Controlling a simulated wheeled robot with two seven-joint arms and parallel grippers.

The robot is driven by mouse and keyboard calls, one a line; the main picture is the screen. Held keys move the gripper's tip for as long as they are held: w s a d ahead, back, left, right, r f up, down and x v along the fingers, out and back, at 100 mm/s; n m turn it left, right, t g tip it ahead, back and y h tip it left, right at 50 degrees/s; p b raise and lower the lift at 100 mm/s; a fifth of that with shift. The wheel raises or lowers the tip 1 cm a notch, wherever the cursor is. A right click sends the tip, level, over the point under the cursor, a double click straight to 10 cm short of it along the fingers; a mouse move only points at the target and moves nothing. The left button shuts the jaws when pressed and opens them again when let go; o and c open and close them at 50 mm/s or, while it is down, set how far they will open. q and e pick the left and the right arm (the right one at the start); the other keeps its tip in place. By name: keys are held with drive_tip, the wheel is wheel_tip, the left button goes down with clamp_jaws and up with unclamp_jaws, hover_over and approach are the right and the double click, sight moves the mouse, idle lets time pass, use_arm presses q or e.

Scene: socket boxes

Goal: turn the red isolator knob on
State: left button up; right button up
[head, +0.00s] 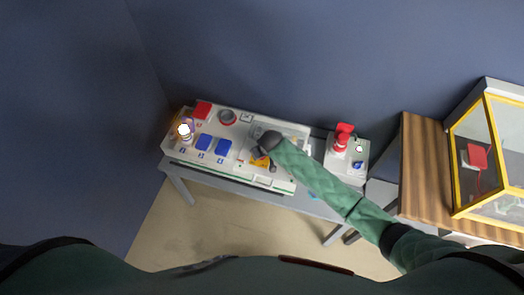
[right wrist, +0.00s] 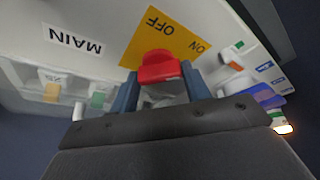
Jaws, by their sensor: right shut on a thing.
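The red isolator knob (right wrist: 158,66) sits on a yellow plate (right wrist: 140,35) marked OFF and ON in the right wrist view. OFF is printed above the knob and ON to its right. My right gripper (right wrist: 160,84) is shut on the knob, with one blue-grey finger on each side. Which mark the knob points at I cannot tell. In the head view my right gripper (head: 263,154) is over the panel (head: 282,184), and the yellow plate (head: 261,163) shows beside it. The knob is hidden there. My left gripper is not in view.
The panel carries a red block (head: 202,110), blue blocks (head: 221,149) and a lit lamp (head: 185,129). A box with a red part (head: 342,137) stands to its right. Further right, a yellow-framed case (head: 486,155) stands on a wooden top (head: 422,170).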

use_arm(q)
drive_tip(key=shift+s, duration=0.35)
use_arm(e)
drive_tip(key=shift+r, duration=0.1)
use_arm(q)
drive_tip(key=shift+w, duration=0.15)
use_arm(e)
drive_tip(key=o, duration=1)
drive_tip(key=shift+s+d+r+b, duration=0.15)
drive_tip(key=shift+s+r+b, duration=0.05)
drive_tip(key=shift+r+b, duration=0.2)
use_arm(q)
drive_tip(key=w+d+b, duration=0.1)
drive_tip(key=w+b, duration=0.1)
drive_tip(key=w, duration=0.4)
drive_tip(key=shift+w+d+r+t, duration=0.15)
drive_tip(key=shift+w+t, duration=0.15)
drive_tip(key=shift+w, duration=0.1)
use_arm(e)
drive_tip(key=v, duration=0.6)
drive_tip(key=shift+r, duration=0.4)
drive_tip(key=shift+s, duration=0.1)
